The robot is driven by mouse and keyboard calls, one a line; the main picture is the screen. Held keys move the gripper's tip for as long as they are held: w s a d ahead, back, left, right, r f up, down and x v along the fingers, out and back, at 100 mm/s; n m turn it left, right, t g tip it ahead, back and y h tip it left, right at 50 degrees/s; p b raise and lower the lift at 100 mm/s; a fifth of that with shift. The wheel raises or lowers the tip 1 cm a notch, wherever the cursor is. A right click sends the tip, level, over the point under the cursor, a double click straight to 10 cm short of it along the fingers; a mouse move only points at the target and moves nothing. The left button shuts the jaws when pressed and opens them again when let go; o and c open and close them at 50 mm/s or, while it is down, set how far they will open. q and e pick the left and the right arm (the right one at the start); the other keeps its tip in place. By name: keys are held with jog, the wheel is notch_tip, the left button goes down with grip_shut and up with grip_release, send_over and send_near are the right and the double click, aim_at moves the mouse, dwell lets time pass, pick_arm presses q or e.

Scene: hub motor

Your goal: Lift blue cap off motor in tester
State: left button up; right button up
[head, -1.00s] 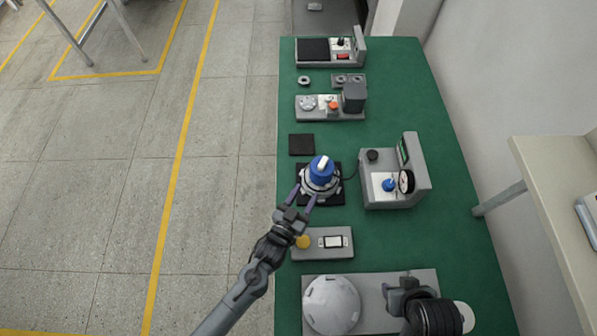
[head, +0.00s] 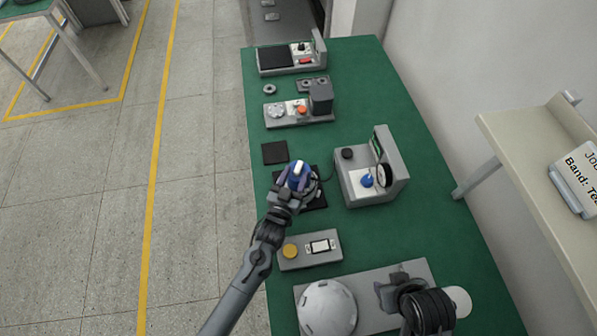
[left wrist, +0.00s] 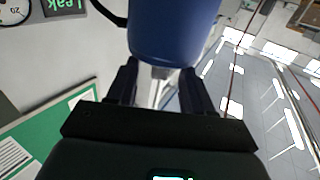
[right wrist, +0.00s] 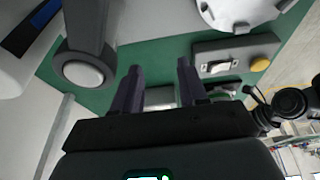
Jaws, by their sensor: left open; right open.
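In the left wrist view the cap (left wrist: 172,32) looms large just beyond the open fingertips (left wrist: 157,75). My right gripper (right wrist: 160,80) is open and empty; in the head view it is at the lower right, over the front of the table.
The green table (head: 437,225) also holds a grey box with a yellow button (head: 290,251), a fixture with a white disc (head: 326,307), an empty black pad (head: 275,152) and further stations (head: 297,111) at the back.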

pick_arm(q)
jog(key=shift+x, duration=1.75)
jog(key=shift+c, duration=0.3)
jog(key=shift+r, duration=0.1)
grip_shut()
